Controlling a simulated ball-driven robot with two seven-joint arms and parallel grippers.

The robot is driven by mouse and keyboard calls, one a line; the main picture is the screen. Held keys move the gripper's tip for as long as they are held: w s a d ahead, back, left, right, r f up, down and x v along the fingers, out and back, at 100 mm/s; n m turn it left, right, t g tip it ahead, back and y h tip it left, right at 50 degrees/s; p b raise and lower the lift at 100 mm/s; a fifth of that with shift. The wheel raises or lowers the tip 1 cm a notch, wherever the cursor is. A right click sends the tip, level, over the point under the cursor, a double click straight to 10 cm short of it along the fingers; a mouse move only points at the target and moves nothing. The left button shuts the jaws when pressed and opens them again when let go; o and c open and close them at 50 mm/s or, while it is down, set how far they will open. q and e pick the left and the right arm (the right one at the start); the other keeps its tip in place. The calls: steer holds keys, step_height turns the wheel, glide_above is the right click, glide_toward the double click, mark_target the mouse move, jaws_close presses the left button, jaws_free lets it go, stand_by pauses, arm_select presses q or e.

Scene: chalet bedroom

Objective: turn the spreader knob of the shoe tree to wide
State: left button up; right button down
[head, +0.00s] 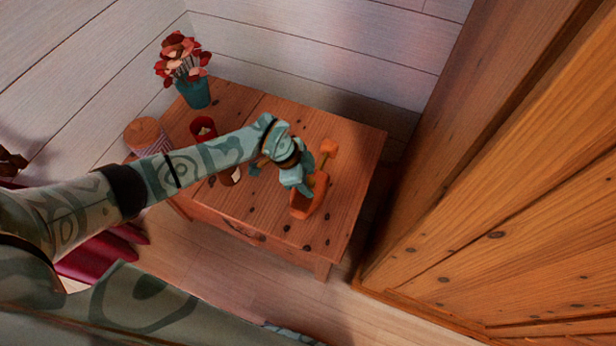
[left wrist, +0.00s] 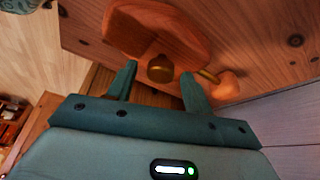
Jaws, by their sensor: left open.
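The shoe tree lies on the wooden table, its orange wooden front part (head: 309,198) near the table's right side and its small heel piece (head: 328,147) behind. In the left wrist view the front part (left wrist: 165,22) is at the top, and a brass rod (left wrist: 208,76) runs to the heel piece (left wrist: 229,86). The round, dark brass spreader knob (left wrist: 160,69) shows between the fingertips of my left gripper (left wrist: 160,73). That gripper is open, with a gap on both sides of the knob. In the head view my left gripper (head: 303,188) hides part of the shoe tree and the knob.
A white-topped item (head: 230,175) sits partly under my left arm. A large wooden cabinet (head: 500,200) stands on the right.

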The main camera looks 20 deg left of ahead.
arm_select(q)
steer(key=c, duration=1)
steer(key=shift+o, duration=0.2)
